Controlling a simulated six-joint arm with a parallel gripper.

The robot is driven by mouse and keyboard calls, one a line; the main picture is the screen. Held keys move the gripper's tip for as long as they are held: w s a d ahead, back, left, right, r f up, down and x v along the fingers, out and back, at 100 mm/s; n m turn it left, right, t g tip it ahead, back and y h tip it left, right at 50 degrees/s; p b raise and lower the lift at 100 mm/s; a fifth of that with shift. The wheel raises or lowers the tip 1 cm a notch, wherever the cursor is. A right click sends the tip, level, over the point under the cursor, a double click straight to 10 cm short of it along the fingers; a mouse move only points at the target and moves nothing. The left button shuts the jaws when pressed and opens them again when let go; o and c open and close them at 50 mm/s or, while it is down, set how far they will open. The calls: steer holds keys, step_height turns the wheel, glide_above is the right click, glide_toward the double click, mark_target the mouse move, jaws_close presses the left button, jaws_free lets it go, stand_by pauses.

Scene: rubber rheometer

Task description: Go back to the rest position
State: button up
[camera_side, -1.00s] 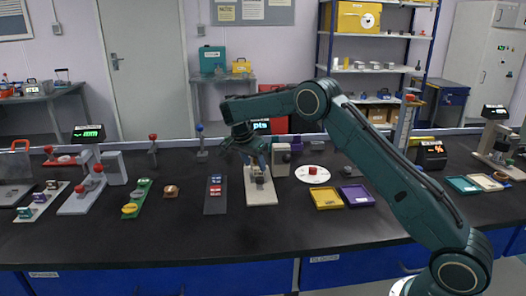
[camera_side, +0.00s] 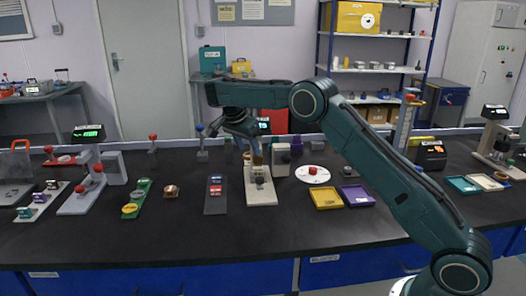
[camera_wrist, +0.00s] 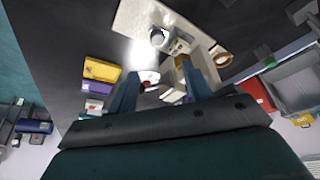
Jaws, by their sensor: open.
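My gripper (camera_side: 254,150) is at the middle of the bench in the side view, above and behind a pale instrument (camera_side: 261,192) with a flat cream base. In the wrist view my gripper (camera_wrist: 168,78) has its two blue-grey fingers well apart, with nothing between them. The same pale instrument seems to show beyond the fingers in the wrist view, with a bright glare beside it. The fingertips partly overlap the instrument in the side view, so I cannot tell the exact gap.
A white disc with a red knob (camera_side: 313,170), a yellow tray (camera_side: 326,199) and a purple tray (camera_side: 357,196) lie right of the instrument. A dark strip with red blocks (camera_side: 215,192) lies left. The bench's front is clear.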

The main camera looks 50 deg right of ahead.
steer(key=s+a+r+n+t+y, duration=0.1)
steer(key=s+a+r+n+t, duration=0.25)
steer(key=s+r+n, duration=0.9)
steer(key=s+a+f+n+t+y, duration=0.1)
steer(key=s+a, duration=0.3)
steer(key=s, duration=1)
steer(key=s+a+f+n+t+y, duration=0.1)
steer(key=s+a+n, duration=0.3)
steer(key=s, duration=1)
steer(key=shift+a+f+y, duration=0.6)
steer(key=shift+f+y, duration=0.1)
steer(key=shift+f, duration=0.1)
